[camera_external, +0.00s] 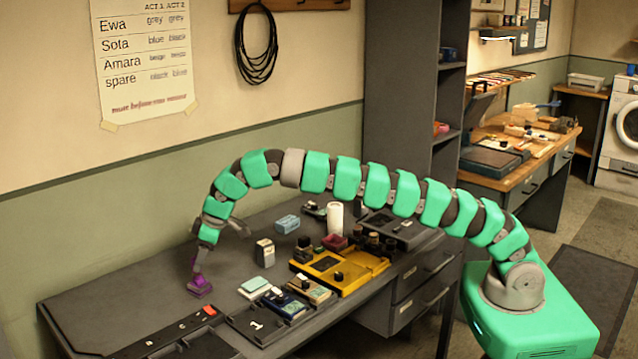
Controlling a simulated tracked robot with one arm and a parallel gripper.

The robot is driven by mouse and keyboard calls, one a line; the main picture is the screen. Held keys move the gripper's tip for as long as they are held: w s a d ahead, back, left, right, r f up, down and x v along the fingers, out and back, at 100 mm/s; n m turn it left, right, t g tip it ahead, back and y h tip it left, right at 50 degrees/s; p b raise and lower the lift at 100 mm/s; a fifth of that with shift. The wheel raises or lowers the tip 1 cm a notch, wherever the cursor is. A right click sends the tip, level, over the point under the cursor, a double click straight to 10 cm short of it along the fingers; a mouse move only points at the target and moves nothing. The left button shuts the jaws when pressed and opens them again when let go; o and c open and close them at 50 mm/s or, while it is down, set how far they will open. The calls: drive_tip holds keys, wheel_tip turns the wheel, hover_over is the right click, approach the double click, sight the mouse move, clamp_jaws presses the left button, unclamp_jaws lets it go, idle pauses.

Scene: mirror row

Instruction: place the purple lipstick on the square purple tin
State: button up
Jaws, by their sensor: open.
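The square purple tin (200,288) sits on the dark table, left of the yellow tray. A small, thin purplish shape rises just above the tin, below my gripper. It is too small to tell whether this is the purple lipstick or part of a finger. I cannot pick out the lipstick for sure anywhere else. My gripper (218,245) hangs at the end of the green arm, above the tin, with its fingers spread. One finger reaches down toward the tin and the other points out to the right.
Right of the tin stand a small pale box (264,251), a blue box (287,224), a white cylinder (335,217) and a yellow tray (345,279). A black strip (165,338) lies along the table's front left. The table left of the tin is bare.

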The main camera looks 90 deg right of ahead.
drive_tip(key=s+a+r+t, duration=0.15)
drive_tip(key=s+r, duration=0.35)
drive_tip(key=r, duration=0.6)
drive_tip(key=s+a+r+t, duration=0.15)
drive_tip(key=s+r, duration=0.25)
drive_tip(key=r, duration=0.8)
drive_tip(key=s+r+t, duration=0.2)
drive_tip(key=s+r, duration=0.3)
drive_tip(key=r, duration=0.6)
drive_tip(key=s+a+r+t, duration=0.1)
drive_tip(key=s+r+t, duration=0.2)
drive_tip(key=s+r, duration=0.6)
drive_tip(key=s+a+r+t, duration=0.2)
drive_tip(key=s+r, duration=0.8)
drive_tip(key=s, duration=0.4)
drive_tip(key=shift+s+a+t, duration=0.15)
drive_tip(key=shift+s+t, duration=0.2)
drive_tip(key=shift+t, duration=0.05)
